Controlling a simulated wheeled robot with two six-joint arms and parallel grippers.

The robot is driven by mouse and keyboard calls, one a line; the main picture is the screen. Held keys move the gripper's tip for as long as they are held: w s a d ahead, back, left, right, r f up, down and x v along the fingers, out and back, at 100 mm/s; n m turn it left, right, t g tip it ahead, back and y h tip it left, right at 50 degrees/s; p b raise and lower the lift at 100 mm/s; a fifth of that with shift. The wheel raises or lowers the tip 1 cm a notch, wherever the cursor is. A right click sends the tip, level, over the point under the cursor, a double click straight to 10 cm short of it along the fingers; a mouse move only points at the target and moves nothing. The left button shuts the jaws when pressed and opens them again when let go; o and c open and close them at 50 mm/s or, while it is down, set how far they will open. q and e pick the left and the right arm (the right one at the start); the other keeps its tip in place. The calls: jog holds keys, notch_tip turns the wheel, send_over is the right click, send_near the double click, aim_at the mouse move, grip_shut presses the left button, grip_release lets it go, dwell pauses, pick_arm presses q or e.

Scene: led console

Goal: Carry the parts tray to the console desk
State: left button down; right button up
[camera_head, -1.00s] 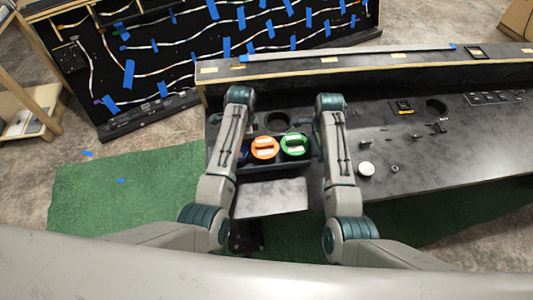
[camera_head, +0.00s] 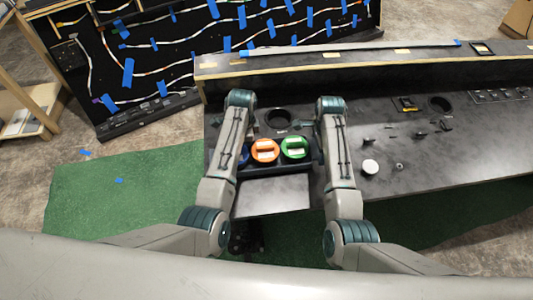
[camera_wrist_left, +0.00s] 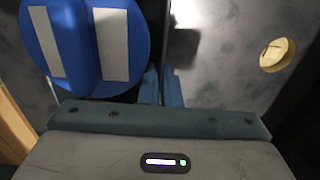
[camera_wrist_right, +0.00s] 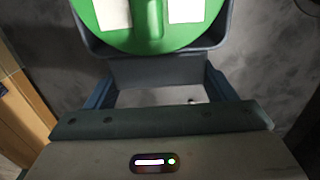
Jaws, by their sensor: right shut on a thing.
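The dark parts tray (camera_head: 285,168) is at the console desk (camera_head: 440,175), over its left part, between my two grippers. It holds an orange round part (camera_head: 264,151) and a green round part (camera_head: 295,148). A blue round part (camera_head: 243,154) at the left end is mostly hidden by my left arm; it shows large in the left wrist view (camera_wrist_left: 62,50). My right gripper (camera_wrist_right: 160,88) is shut on the tray's right end, below the green part. My left gripper (camera_wrist_left: 162,92) is at the left end, its fingers close together; its hold on the tray is unclear.
A round opening (camera_head: 278,118) lies behind the tray. A white knob (camera_head: 370,166) and small controls stand to the right. A raised ledge (camera_head: 330,72) runs along the back. Behind stands a black board (camera_head: 190,70) with blue tape. Green mat (camera_head: 120,185) covers the floor.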

pick_arm(q)
jog(key=shift+f+b, duration=0.45)
jog(key=shift+f, duration=0.1)
pick_arm(e)
jog(key=shift+f, duration=0.6)
pick_arm(q)
jog(key=c, duration=2)
grip_release()
pick_arm(e)
jog(key=o, duration=0.8)
pick_arm(q)
jog(key=o, duration=0.4)
jog(key=shift+c, duration=0.2)
pick_arm(e)
jog(key=o, duration=0.4)
pick_arm(q)
jog(key=shift+r, duration=0.15)
